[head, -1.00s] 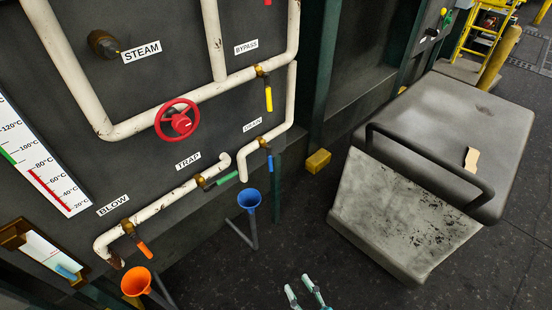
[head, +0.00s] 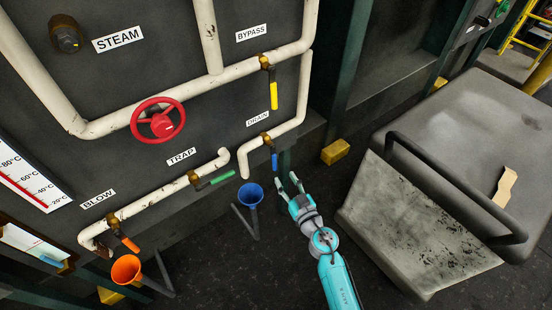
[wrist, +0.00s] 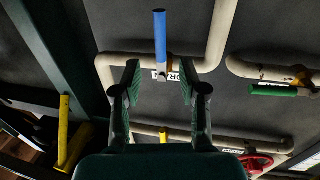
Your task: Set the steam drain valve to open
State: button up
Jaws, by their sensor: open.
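The drain valve has a blue lever handle (head: 274,160) on a brass body (head: 266,138), on the white pipe under the DRAIN label (head: 257,118). The handle hangs downward, crosswise to the short, nearly level pipe run at the valve. My gripper (head: 289,182) is just below and right of the blue handle, with its fingers toward the panel. In the wrist view the blue handle (wrist: 160,38) lies between the two open fingers (wrist: 160,80) sideways, slightly beyond their tips. The fingers hold nothing, and I see no contact. The DRAIN label is partly hidden there.
A green trap lever (head: 216,181) is to the left, and a yellow bypass lever (head: 274,96) is above. A blue funnel (head: 250,195) stands close left of my gripper. A grey cabinet with a bar handle (head: 455,200) stands to the right. A red handwheel (head: 158,120) is further left.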

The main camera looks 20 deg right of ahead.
aim_at(275, 163)
jog(key=w, duration=0.6)
jog(key=w+a, duration=0.1)
jog(key=w, duration=0.2)
jog(key=shift+w+a, duration=0.1)
jog(key=shift+w, duration=0.1)
grip_shut()
